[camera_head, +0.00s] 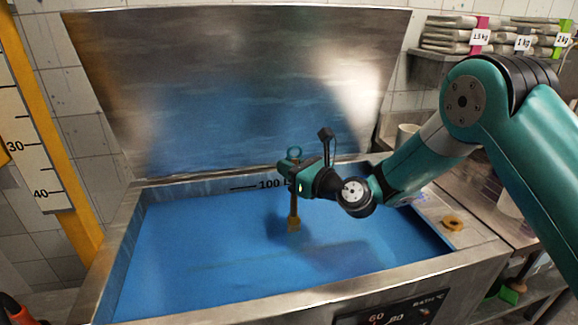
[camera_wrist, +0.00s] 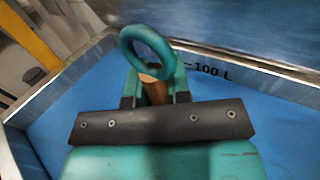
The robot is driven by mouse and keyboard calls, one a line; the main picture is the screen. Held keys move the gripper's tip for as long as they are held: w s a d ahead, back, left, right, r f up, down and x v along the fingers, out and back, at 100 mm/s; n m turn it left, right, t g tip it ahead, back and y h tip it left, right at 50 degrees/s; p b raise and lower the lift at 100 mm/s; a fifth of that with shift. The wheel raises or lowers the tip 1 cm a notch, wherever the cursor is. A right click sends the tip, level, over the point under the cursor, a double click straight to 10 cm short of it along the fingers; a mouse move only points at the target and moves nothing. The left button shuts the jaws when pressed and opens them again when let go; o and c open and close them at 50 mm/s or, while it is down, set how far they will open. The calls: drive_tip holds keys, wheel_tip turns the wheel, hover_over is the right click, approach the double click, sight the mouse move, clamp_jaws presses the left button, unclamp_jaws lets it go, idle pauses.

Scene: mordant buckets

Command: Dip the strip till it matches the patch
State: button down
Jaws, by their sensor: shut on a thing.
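My gripper (camera_head: 292,174) is over the vat (camera_head: 130,225) of blue liquid (camera_head: 220,250) and is shut on a narrow yellow-brown strip (camera_head: 294,212) with a teal ring (camera_head: 294,152) at its top. The strip hangs upright below the jaws. Its lower end is at or just above the liquid; I cannot tell which. In the wrist view the ring (camera_wrist: 147,50) stands above the jaws (camera_wrist: 155,92), with a little of the brown strip (camera_wrist: 149,79) under it. I cannot make out the patch in either view.
A raised steel lid (camera_head: 240,80) stands behind the vat. A ruled yellow-edged board (camera_head: 35,150) is at the left. A small orange-brown ring (camera_head: 452,222) lies on the right rim. A bath temperature panel (camera_head: 390,310) is on the front. Weight-labelled stacks (camera_head: 460,38) sit on a shelf.

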drive_tip(key=shift+p, duration=0.45)
idle(0.4)
drive_tip(key=shift+d, duration=0.1)
